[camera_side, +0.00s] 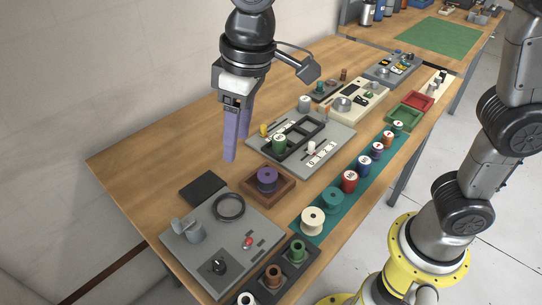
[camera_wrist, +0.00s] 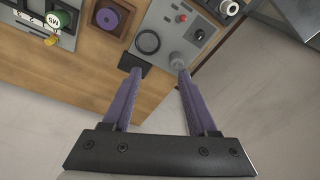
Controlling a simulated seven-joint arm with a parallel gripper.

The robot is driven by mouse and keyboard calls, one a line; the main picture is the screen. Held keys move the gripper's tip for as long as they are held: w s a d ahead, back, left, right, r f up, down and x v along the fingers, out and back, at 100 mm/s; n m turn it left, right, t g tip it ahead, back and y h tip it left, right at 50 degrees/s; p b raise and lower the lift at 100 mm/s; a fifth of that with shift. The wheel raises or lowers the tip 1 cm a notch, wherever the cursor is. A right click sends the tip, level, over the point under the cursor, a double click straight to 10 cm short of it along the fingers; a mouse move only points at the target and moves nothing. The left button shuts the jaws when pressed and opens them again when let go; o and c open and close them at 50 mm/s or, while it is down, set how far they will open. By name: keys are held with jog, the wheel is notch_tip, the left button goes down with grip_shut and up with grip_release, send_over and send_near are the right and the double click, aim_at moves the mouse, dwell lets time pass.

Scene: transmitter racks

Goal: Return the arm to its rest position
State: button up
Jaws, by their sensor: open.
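My gripper (camera_side: 238,140) hangs above the wooden table (camera_side: 140,165), with its two long purple fingers pointing down. In the wrist view my gripper (camera_wrist: 157,70) has its fingers spread apart with nothing between them. Its fingers are over the table's edge area, behind a black pad (camera_side: 203,188) and a grey panel (camera_side: 215,255) with a black ring and a red knob. Both also show in the wrist view, the pad (camera_wrist: 134,63) at the left fingertip and the panel (camera_wrist: 165,40) beyond.
A purple spool (camera_side: 267,176) sits in a wooden tray (camera_side: 283,193). A grey rack board (camera_side: 337,140) holds a green spool (camera_side: 279,143). Several spools stand on a teal strip (camera_side: 378,165). A black holder (camera_side: 310,262) stands at the front. The table's left part is bare.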

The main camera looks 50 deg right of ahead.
jog(key=s+d+r+m+t, duration=0.15)
jog(key=s+d, duration=0.25)
jog(key=d, duration=0.4)
jog(key=s+d+r+m+t, duration=0.1)
jog(key=s+d+r+m, duration=0.15)
jog(key=d, duration=0.55)
jog(key=s+d+f+m+t+h, duration=0.1)
jog(key=s+d+f, duration=0.4)
jog(key=s+f, duration=0.2)
jog(key=s, duration=0.2)
jog(key=shift+s+d+f, duration=0.3)
jog(key=shift+s+d, duration=0.1)
